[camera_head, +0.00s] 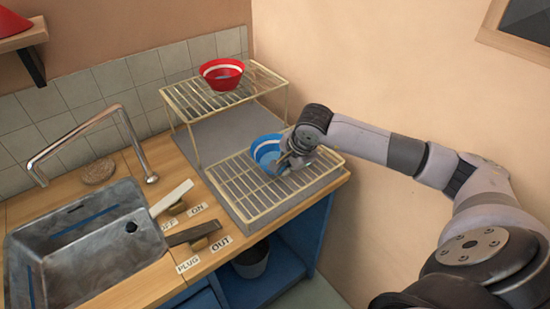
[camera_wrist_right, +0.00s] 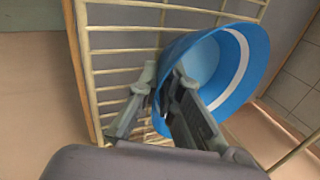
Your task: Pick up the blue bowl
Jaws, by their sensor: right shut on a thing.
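The blue bowl (camera_head: 266,148) with a white band is at the lower wire rack, partly hidden behind my right gripper (camera_head: 284,165). In the right wrist view the blue bowl (camera_wrist_right: 240,62) is tilted, its opening turned partly to the camera. My right gripper (camera_wrist_right: 160,98) is shut on the bowl's near wall, one finger inside and one outside. The bars of the rack show right behind the bowl; I cannot tell whether it still touches them. My left gripper is not in view.
A red bowl (camera_head: 222,75) sits on the upper wire shelf (camera_head: 185,98). The lower rack (camera_head: 250,193) is otherwise empty. A metal sink (camera_head: 95,260), a curved faucet (camera_head: 90,122) and two levers are at the left. A wall is close on the right.

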